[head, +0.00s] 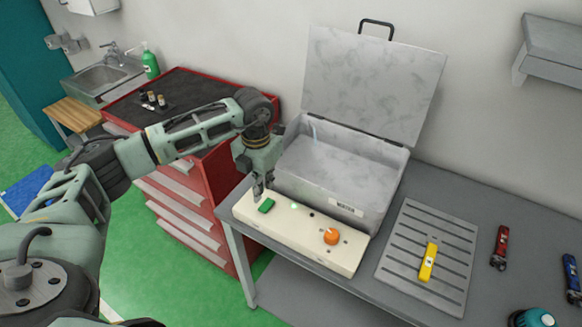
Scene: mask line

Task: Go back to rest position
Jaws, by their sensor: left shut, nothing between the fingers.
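My left arm comes in from the left, and my left gripper (258,190) points down at the left end of a cream control panel (300,238). Its fingers are shut and empty, close beside a green button (266,205); I cannot tell whether they touch the panel. The panel also has an orange knob (331,237) and a small lit green light (294,206). Behind it stands a grey metal box (340,205) with its lid (370,85) raised. My right gripper is not in view.
The grey table (500,220) carries a slotted plate (400,262) with a yellow tool (428,263), a red tool (500,248) and a blue tool (571,279). A red drawer cabinet (217,190) stands left of the table. A grey wall shelf (552,45) hangs at upper right.

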